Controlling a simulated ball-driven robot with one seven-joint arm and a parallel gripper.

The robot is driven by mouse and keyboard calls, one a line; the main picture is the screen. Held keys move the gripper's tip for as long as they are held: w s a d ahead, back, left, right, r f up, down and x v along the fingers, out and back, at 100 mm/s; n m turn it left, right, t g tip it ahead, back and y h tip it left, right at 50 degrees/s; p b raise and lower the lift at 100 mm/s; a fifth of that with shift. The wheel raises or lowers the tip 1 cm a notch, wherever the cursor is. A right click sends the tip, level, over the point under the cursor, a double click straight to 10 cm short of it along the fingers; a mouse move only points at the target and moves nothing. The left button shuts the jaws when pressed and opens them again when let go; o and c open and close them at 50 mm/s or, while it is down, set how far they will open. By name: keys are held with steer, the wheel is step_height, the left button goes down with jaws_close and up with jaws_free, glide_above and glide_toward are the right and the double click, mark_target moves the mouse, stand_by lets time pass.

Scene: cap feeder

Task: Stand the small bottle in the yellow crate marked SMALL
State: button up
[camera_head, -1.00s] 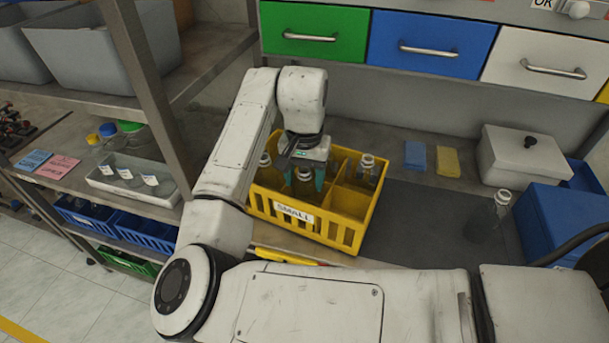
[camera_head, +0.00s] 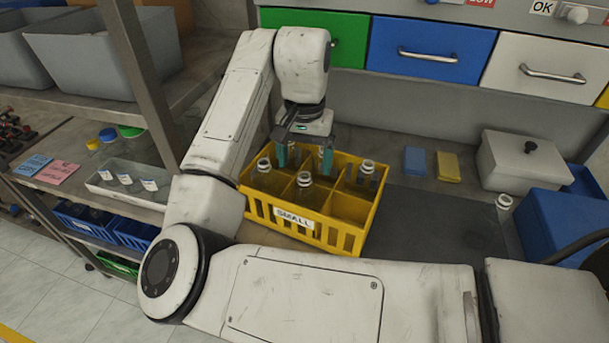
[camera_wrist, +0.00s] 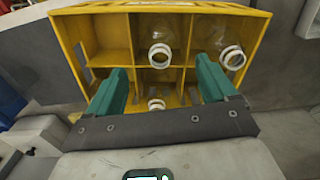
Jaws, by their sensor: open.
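The yellow crate (camera_head: 345,236), marked SMALL, stands on the bench. Clear bottles with pale necks stand in it: one at the left (camera_head: 264,168), one at the front middle (camera_head: 304,182) and one at the right (camera_head: 366,170). The front-middle bottle appears upright in its compartment; its base is hidden by the crate wall. My gripper (camera_head: 304,160) is open above the crate, behind the front-middle bottle and apart from it. In the wrist view, the open fingers (camera_wrist: 160,88) hang over the crate (camera_wrist: 85,15), with a bottle neck (camera_wrist: 157,104) low between them.
Another clear bottle (camera_head: 504,203) stands on the dark mat (camera_head: 435,215), beside a blue box (camera_head: 558,225). A grey lidded box (camera_head: 520,160) and blue and yellow pads lie behind. A shelf post (camera_head: 150,90) rises left of my arm. Drawers hang above the bench.

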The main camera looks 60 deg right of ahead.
steer(key=shift+r, duration=2.65)
